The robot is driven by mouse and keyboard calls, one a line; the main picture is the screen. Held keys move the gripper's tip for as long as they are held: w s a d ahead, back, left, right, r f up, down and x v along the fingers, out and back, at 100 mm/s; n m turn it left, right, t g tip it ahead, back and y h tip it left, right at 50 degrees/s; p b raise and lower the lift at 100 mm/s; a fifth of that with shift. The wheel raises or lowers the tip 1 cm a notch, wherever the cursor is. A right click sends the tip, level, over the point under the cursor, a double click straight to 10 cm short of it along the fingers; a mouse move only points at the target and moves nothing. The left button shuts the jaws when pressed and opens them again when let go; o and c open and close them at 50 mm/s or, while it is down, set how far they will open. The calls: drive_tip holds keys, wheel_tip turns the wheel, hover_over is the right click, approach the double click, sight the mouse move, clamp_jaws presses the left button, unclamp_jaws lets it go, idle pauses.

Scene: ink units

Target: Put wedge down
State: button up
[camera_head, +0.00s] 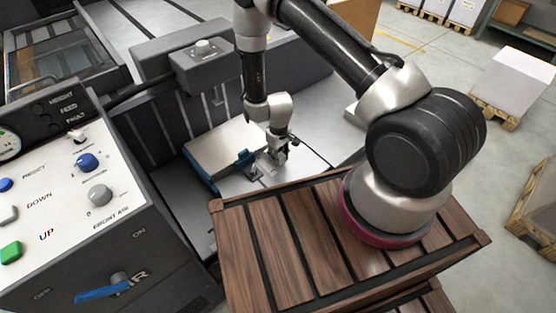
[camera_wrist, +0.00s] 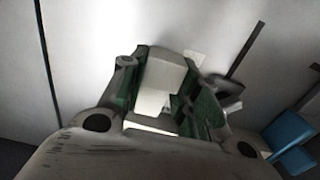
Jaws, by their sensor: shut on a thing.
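My gripper (camera_head: 270,162) is low over the grey metal surface of the machine, just right of a pale stack with a blue edge (camera_head: 222,146). In the wrist view, its green-padded fingers (camera_wrist: 165,100) are shut on a pale, cream-white wedge (camera_wrist: 165,72), which sticks out past the fingertips. The wedge lies close to the light grey surface; I cannot tell whether it touches it. In the head view the wedge is too small and too covered by the fingers to make out clearly.
A blue part (camera_wrist: 290,132) stands right of the gripper in the wrist view. Dark slots cross the metal surface. A control panel (camera_head: 75,180) with knobs and buttons stands at the left. A grey box with a knob (camera_head: 205,65) stands behind. Bare metal (camera_head: 315,145) lies to the right.

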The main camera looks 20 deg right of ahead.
drive_tip(key=shift+f, duration=1.4)
drive_tip(key=o, duration=1)
drive_tip(key=shift+f, duration=0.1)
